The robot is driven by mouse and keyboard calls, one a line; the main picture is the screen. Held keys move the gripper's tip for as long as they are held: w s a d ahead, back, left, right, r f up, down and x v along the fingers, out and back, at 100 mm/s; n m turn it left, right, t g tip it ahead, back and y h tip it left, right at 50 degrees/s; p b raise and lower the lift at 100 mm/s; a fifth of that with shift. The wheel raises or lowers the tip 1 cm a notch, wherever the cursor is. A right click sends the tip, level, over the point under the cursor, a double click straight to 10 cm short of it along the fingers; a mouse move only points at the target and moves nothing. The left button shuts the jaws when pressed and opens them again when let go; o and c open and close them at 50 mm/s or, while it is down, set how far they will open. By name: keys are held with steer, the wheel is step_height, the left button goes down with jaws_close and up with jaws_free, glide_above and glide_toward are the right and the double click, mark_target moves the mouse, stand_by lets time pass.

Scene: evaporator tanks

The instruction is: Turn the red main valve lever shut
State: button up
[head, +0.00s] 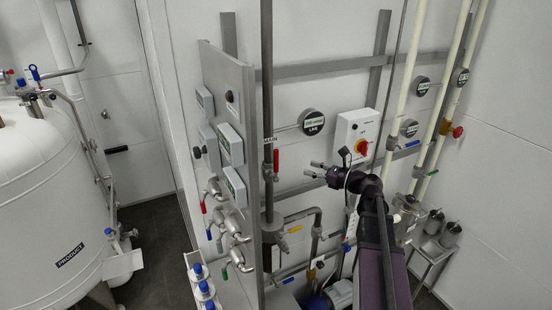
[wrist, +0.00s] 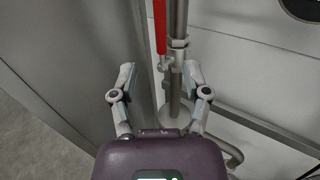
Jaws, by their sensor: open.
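The red main valve lever (head: 276,161) stands upright beside the vertical grey pipe, close to a partly hidden label ending in "AIN". In the wrist view the red lever (wrist: 160,22) runs along the pipe (wrist: 179,22), and its lower end joins the valve fitting. Its upper end is out of that frame. My gripper (head: 311,169) is to the right of the lever in the head view, apart from it. In the wrist view my gripper (wrist: 160,74) has its fingers spread and empty, with the fitting and pipe showing beyond and between them.
A grey panel (head: 246,80) with meters and taps stands just left of the pipe. A white switch box (head: 355,135) with a red-and-yellow knob is on the wall behind my gripper. A yellow-handled valve (head: 295,229) sits lower. A white tank (head: 45,200) is far left.

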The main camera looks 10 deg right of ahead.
mark_target(276, 171)
steer(key=x, duration=1.3)
steer(key=shift+w+a, duration=0.15)
jaws_close()
